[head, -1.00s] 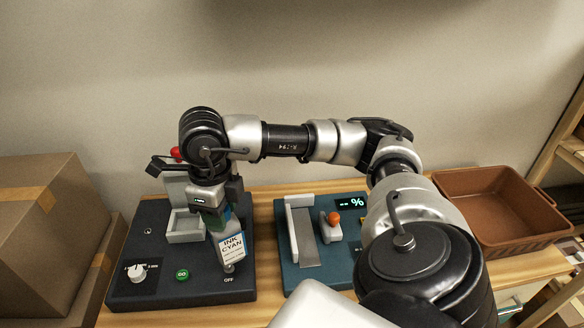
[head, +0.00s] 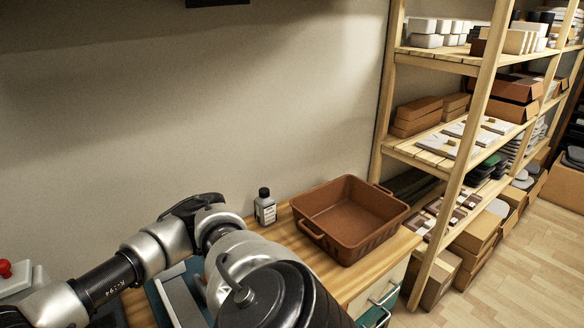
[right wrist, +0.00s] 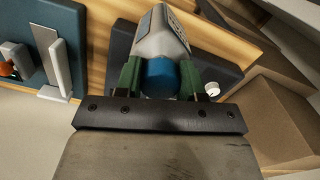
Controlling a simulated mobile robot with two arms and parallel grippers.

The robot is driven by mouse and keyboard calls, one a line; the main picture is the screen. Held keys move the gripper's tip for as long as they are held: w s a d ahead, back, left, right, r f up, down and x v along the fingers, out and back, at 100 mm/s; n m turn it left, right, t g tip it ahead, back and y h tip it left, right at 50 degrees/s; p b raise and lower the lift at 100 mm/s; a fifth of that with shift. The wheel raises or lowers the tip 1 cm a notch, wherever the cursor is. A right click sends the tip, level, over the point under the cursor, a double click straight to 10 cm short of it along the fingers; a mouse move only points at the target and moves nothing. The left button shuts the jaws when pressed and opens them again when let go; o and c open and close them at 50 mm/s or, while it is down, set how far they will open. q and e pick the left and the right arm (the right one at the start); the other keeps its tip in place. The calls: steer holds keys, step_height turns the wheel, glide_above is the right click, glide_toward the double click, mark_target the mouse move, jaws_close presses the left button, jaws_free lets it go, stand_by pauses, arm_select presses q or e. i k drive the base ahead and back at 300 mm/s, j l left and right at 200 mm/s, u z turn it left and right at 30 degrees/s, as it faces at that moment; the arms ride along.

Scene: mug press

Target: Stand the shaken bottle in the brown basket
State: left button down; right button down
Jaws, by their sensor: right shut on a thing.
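My right gripper (right wrist: 161,78) is in the right wrist view. Its green fingers are shut on a bottle (right wrist: 160,38) with a grey body and a blue cap, one finger on each side at the cap end. The bottle is over the dark device at the left end of the table. The brown basket (head: 357,197) stands on the table in the head view, empty, with a handle at each end. My right gripper and its bottle are outside the head view, where only the arm shows. My left gripper is in neither view.
A white bottle with a black cap (head: 265,207) stands on the table just left of the basket. A blue-green device (head: 176,290) is partly behind my arm. A wooden shelf rack (head: 455,160) stands to the right. Cardboard boxes (right wrist: 285,115) show in the right wrist view.

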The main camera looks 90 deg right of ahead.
mark_target(352, 232)
steer(key=k+l, duration=0.6)
steer(key=z, duration=0.4)
steer(key=k+z, duration=0.1)
steer(key=z, duration=0.3)
steer(key=l+z, duration=0.1)
steer(key=z, duration=0.7)
steer(key=k+l, duration=0.05)
steer(key=l, duration=0.05)
